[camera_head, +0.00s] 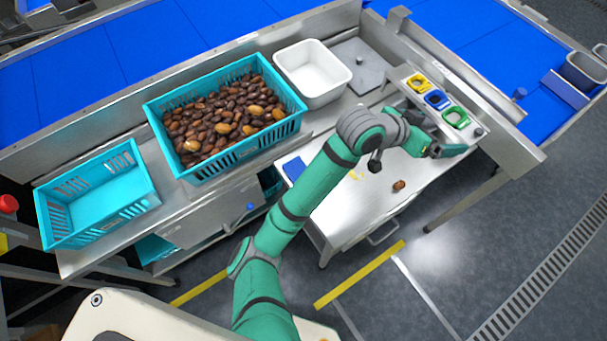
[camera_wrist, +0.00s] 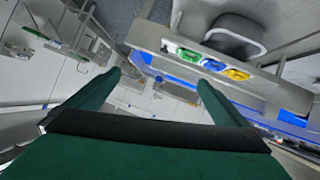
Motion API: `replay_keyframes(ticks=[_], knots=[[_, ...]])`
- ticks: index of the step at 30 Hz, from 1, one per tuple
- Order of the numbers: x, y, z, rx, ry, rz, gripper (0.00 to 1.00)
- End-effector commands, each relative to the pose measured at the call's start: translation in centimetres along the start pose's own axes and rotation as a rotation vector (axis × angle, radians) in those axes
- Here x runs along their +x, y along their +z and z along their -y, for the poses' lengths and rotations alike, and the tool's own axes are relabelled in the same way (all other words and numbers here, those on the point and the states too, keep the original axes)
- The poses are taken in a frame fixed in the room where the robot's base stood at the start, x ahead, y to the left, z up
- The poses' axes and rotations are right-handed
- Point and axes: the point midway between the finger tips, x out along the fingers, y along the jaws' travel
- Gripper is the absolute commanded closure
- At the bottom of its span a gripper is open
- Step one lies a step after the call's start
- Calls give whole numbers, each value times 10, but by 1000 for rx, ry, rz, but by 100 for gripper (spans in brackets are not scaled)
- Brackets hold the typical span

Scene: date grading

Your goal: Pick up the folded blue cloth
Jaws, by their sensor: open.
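The folded blue cloth (camera_head: 294,168) lies flat on the steel table, just left of my arm in the head view. It is apart from my gripper. My gripper (camera_head: 448,151) is at the right end of the table, near the green holder, well to the right of the cloth. In the wrist view my gripper (camera_wrist: 160,82) has its two fingers wide apart with nothing between them. The cloth cannot be made out in the wrist view.
A teal crate of dates (camera_head: 229,160) and an empty teal crate (camera_head: 98,232) stand left. A white bin (camera_head: 318,97) is behind. Yellow (camera_head: 418,83), blue (camera_head: 437,99) and green (camera_head: 457,117) holders line the right. A loose date (camera_head: 399,185) lies on the table (camera_head: 345,213).

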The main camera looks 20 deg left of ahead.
Motion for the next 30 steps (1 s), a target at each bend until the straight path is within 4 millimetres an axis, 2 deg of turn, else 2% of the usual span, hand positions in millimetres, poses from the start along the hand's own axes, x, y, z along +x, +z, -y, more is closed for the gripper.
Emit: replay_keyframes(ticks=[1, 5, 8, 11, 15, 21, 25, 30], knots=[[-7, 8, 12, 28, -17, 64, 0], [-29, 40, 40, 75, -53, 245, 0], [-53, 68, 66, 98, -90, 393, 0], [-85, 97, 92, 109, -131, 548, 0], [-140, 135, 127, 102, -193, 759, 0], [-208, 172, 158, 70, -259, 982, 0], [-231, 182, 165, 54, -277, 1052, 0], [-232, 198, 170, 47, -281, 1075, 0]])
